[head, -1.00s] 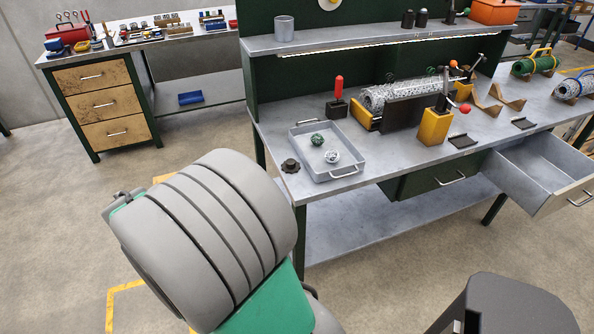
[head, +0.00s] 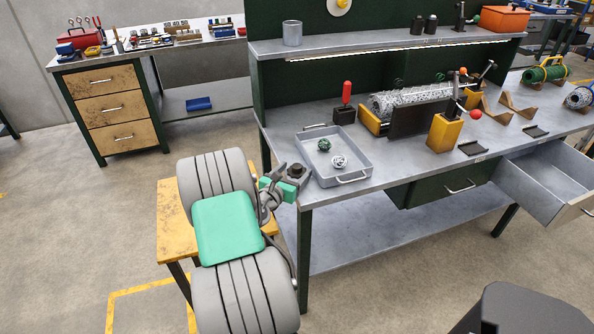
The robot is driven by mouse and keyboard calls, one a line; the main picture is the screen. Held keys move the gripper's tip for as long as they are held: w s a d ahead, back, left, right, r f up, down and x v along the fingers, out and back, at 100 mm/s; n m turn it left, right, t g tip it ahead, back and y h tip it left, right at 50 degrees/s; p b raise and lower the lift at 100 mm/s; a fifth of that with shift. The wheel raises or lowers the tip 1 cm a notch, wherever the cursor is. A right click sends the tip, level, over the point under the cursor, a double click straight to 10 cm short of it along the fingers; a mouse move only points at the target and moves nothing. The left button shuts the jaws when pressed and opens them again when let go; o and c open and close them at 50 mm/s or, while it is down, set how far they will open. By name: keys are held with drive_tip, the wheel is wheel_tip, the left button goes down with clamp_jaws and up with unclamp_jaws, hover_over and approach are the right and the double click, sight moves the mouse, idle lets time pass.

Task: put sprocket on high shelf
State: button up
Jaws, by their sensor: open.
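The dark sprocket (head: 297,171) lies on the grey workbench at its left front corner, beside the tray. It is small and partly covered by my gripper. My gripper (head: 290,180) is open at the sprocket, just in front of or around it; I cannot tell which, or whether they touch. The high shelf (head: 385,42) is a grey board along the green back panel, above the bench top. A grey cup (head: 292,33) stands at its left end.
A grey tray (head: 352,179) with a green ball and a white ball stands right of the sprocket. A red-handled tool (head: 345,105) and a mesh roll (head: 412,101) are behind it. An orange box (head: 503,19) is on the shelf's right end. The shelf is clear between cup and dark cylinders (head: 417,25).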

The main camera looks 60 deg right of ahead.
drive_tip(key=shift+c, duration=0.2)
clamp_jaws()
idle(0.6)
